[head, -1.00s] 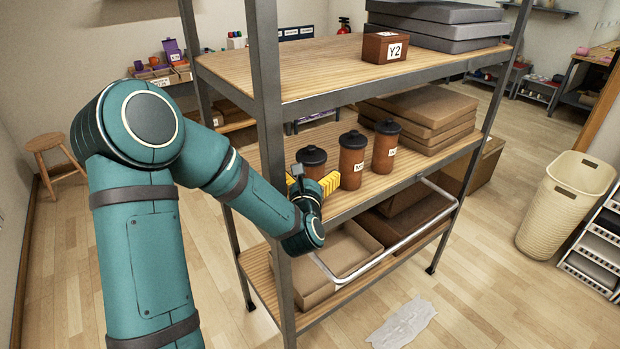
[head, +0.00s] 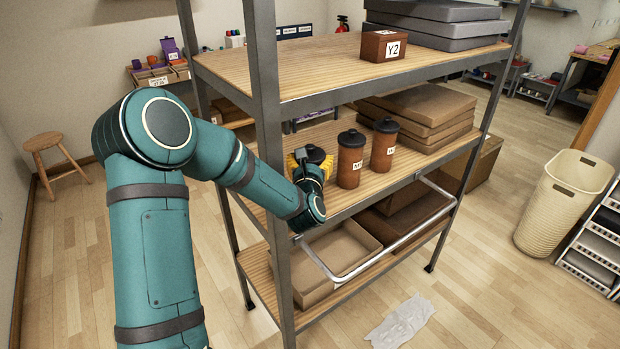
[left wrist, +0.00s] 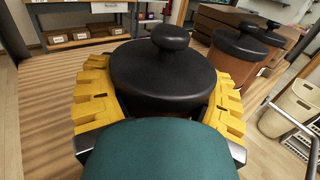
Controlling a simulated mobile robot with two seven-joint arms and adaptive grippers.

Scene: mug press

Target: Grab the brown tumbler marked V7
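Three brown tumblers with black lids stand in a row on the middle shelf. The left tumbler (head: 314,154) is mostly hidden by my left gripper (head: 308,164), and its label does not show. In the left wrist view its black lid (left wrist: 165,75) fills the middle, with the yellow fingers of my left gripper (left wrist: 160,100) on both sides. The fingers are close to the lid's edges; contact with the body is hidden. The middle tumbler (head: 349,163) and the right tumbler (head: 384,147) carry white labels too small to read surely. My right gripper is not in view.
Brown flat boxes (head: 425,115) are stacked right of the tumblers. The upper shelf (head: 300,75) holds a box marked Y2 (head: 385,46). A metal rail (head: 380,250) runs along the rack's front, below the tumblers.

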